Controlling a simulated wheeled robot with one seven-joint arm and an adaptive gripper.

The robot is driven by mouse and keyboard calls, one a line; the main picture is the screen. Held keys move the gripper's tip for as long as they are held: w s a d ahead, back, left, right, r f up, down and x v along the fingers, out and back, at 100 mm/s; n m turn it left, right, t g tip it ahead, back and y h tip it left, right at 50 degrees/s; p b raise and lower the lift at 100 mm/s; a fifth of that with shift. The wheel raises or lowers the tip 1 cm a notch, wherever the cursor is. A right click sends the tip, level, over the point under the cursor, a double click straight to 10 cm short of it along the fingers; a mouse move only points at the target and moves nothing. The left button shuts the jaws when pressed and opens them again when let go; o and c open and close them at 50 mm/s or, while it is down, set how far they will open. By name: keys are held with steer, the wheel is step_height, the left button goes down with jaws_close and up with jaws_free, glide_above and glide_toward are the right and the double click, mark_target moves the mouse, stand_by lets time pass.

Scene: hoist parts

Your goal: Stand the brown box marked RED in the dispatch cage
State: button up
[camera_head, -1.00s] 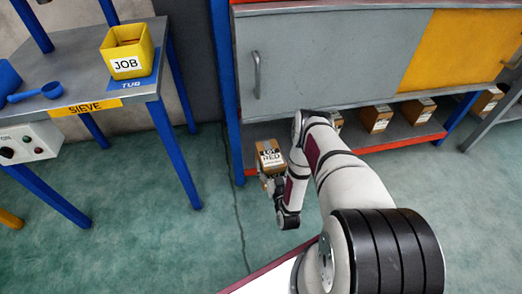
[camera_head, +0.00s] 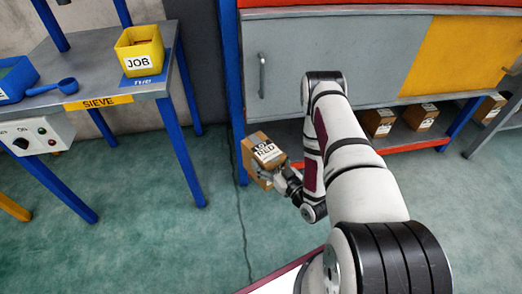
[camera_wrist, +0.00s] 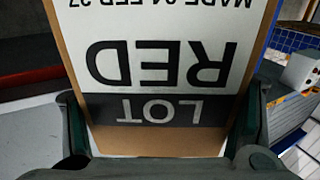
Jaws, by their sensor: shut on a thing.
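The brown box marked LOT RED (camera_head: 264,158) is held in my gripper (camera_head: 275,174), out in front of the cabinet's left end and above the floor. It looks tilted in the head view. In the wrist view the box (camera_wrist: 160,139) fills the middle, its white label upside down, with a finger of my gripper (camera_wrist: 160,125) along each side. The jaws are shut on it. No dispatch cage can be made out in either view.
A grey cabinet (camera_head: 340,60) with a red lower shelf (camera_head: 385,143) stands ahead. Several other brown boxes (camera_head: 419,117) sit on that shelf. At left is a bench (camera_head: 105,90) with a yellow JOB tub (camera_head: 140,52) and blue scoop (camera_head: 60,86). Green floor (camera_head: 160,240) between them is clear.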

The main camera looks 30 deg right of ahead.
steer(key=s+a+r+n+y, duration=0.1)
steer(key=a+r+y, duration=0.1)
steer(key=r, duration=0.3)
steer(key=s+a+r+n+g+y, duration=0.1)
steer(key=r+n+y, duration=0.1)
steer(key=r, duration=0.3)
steer(key=a+r+n+g+y, duration=0.1)
steer(key=a+r+y, duration=0.1)
steer(key=r, duration=0.3)
steer(key=shift+s+a+r+n+y, duration=0.1)
steer(key=shift+s+a+n+y, duration=0.25)
steer(key=shift+y, duration=0.25)
steer(key=s+a+r+n+g+y, duration=0.1)
steer(key=r, duration=0.3)
steer(key=s+a+r+n+g+y, duration=0.2)
steer(key=r, duration=0.1)
steer(key=s+a+r+n+g+y, duration=0.1)
steer(key=a+r+g+y, duration=0.1)
steer(key=r, duration=0.2)
steer(key=shift+s+a+r, duration=0.1)
steer(key=shift+s+r, duration=0.05)
steer(key=shift+r, duration=0.15)
